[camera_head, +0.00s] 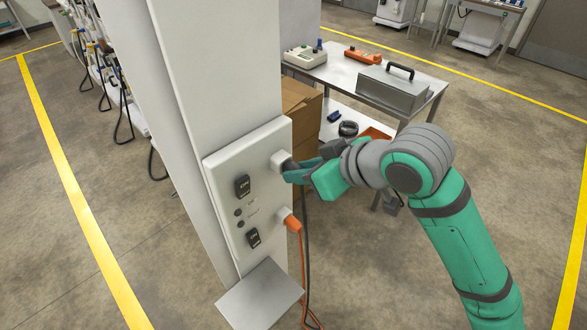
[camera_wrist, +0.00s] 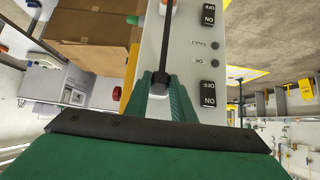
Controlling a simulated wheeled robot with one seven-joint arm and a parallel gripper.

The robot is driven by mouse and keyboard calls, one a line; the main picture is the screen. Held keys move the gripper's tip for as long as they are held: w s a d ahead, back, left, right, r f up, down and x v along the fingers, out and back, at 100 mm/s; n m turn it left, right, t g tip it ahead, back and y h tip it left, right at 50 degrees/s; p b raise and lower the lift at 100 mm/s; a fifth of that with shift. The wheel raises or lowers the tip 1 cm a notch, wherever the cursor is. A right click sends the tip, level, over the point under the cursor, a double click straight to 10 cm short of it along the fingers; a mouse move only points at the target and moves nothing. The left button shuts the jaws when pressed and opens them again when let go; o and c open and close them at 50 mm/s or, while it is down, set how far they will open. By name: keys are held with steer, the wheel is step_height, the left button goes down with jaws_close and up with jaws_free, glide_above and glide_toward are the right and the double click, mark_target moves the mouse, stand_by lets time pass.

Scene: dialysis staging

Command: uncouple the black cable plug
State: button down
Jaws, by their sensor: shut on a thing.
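My gripper (camera_head: 291,170) is shut on the plug from the right. The fingers cover most of the plug, and I cannot tell how deep it sits in the socket. In the wrist view the plug (camera_wrist: 160,78) shows between the two green fingertips, with its black cable (camera_wrist: 171,30) running away from it. In the head view the black cable (camera_head: 306,240) hangs down beside the panel.
An orange plug (camera_head: 292,223) with an orange cable sits in the lower socket. Black switches (camera_head: 242,186) are on the panel. A slanted grey plate (camera_head: 260,295) juts out below. A metal table (camera_head: 335,75) with a grey case (camera_head: 393,88) stands behind my arm, beside cardboard boxes (camera_head: 298,108).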

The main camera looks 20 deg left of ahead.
steer(key=shift+d, duration=0.15)
steer(key=shift+s+d, duration=0.15)
steer(key=shift+d, duration=0.15)
steer(key=shift+s+d, duration=0.15)
steer(key=shift+s+d, duration=0.15)
steer(key=shift+d, duration=0.15)
steer(key=shift+d, duration=0.15)
steer(key=d, duration=0.2)
steer(key=s+d, duration=0.1)
steer(key=d, duration=0.1)
steer(key=shift+s, duration=0.15)
stand_by(0.6)
